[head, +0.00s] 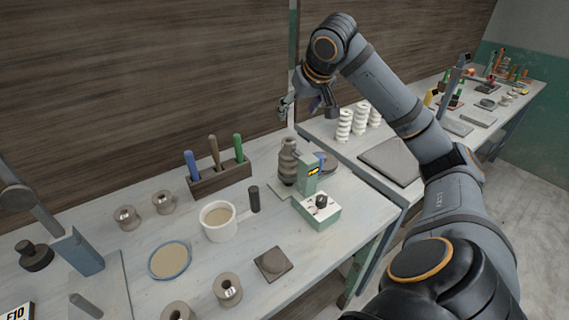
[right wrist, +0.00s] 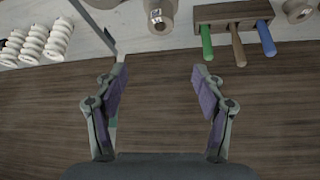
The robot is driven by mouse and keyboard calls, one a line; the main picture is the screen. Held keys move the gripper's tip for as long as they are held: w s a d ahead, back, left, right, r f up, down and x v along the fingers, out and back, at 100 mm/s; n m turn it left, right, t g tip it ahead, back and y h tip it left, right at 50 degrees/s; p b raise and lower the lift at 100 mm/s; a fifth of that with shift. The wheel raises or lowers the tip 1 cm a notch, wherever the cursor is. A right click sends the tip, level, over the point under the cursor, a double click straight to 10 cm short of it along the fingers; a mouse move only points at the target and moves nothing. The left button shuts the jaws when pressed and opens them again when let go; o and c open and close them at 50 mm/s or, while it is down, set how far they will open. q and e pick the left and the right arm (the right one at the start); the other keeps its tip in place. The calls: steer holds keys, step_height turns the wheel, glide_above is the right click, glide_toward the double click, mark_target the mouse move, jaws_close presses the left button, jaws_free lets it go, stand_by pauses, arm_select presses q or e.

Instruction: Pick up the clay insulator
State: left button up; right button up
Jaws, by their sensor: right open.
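My left gripper is not in view.
A tool rack (head: 219,179) with blue, brown and green handles stands left of the insulator. A white cup (head: 219,232), a dark cylinder (head: 254,199) and a pale green box (head: 318,214) are nearby. White ribbed insulators (head: 344,127) stand on the adjoining table. A wooden wall (head: 120,75) rises behind.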

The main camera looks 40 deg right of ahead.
steer(key=b, duration=0.3)
glide_toward(290, 140)
steer(key=x, duration=0.4)
steer(key=shift+w+f, duration=0.55)
steer(key=shift+f, duration=0.3)
steer(key=p+x, duration=0.1)
steer(key=x, duration=0.3)
steer(key=shift+s, duration=0.1)
steer(key=shift+w+d+f, duration=0.1)
steer(key=shift+w+f, duration=0.1)
steer(key=shift+f, duration=0.15)
steer(key=shift+s+r, duration=0.1)
steer(key=shift+c, duration=0.6)
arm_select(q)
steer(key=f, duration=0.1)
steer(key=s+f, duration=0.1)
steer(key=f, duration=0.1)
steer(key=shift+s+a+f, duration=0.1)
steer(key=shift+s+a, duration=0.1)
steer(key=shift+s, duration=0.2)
arm_select(e)
jaws_close()
